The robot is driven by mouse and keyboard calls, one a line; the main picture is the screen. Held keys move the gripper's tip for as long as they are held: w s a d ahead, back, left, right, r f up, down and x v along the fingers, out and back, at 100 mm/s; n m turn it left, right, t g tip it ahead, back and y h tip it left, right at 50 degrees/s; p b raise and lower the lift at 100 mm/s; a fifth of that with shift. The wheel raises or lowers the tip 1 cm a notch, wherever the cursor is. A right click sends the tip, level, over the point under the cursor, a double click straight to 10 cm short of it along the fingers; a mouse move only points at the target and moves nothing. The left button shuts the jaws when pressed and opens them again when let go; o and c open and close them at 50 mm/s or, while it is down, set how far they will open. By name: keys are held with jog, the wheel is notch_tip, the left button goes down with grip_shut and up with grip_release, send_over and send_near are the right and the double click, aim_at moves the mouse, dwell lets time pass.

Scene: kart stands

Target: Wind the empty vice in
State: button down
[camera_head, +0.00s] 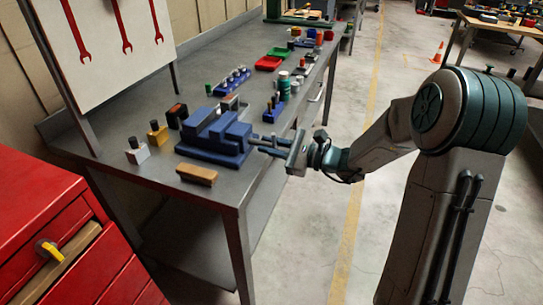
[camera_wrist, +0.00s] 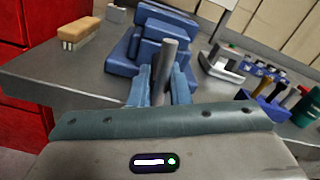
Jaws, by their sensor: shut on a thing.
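A blue vice (camera_head: 215,136) sits on the grey bench near its front edge. In the wrist view the vice (camera_wrist: 160,40) is straight ahead, and a grey metal rod, the vice's handle (camera_wrist: 168,62), stands out toward me. My gripper (camera_head: 268,146) reaches in from the right at the vice's front. In the wrist view the blue fingers of my gripper (camera_wrist: 163,88) are on both sides of the rod, shut on it. The gap between the vice jaws is too small to make out.
A wooden brush (camera_head: 196,174) lies in front of the vice. Small blocks, a yellow one (camera_head: 157,134) among them, stand to its left. A blue holder (camera_head: 272,110) and red tray (camera_head: 268,63) lie farther along the bench. A red drawer cabinet (camera_head: 60,235) stands at left.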

jog(key=n+b, duration=0.2)
jog(key=b, duration=0.1)
jog(key=f+n+b, duration=0.1)
jog(key=n+b, duration=0.1)
jog(key=b, duration=0.1)
jog(key=shift+n, duration=0.4)
jog(key=n+b, duration=0.3)
jog(key=b, duration=0.3)
jog(key=shift+n, duration=0.3)
jog(key=n+b, duration=0.3)
jog(key=b, duration=0.2)
jog(key=n+b, duration=0.2)
jog(key=b, duration=0.1)
jog(key=shift+r, duration=0.3)
jog(key=c, duration=2.2)
grip_release()
jog(key=shift+s+r+n, duration=0.1)
jog(key=shift+n, duration=0.2)
jog(key=c, duration=1.3)
grip_release()
jog(key=shift+a, duration=0.1)
jog(key=shift+r, duration=0.1)
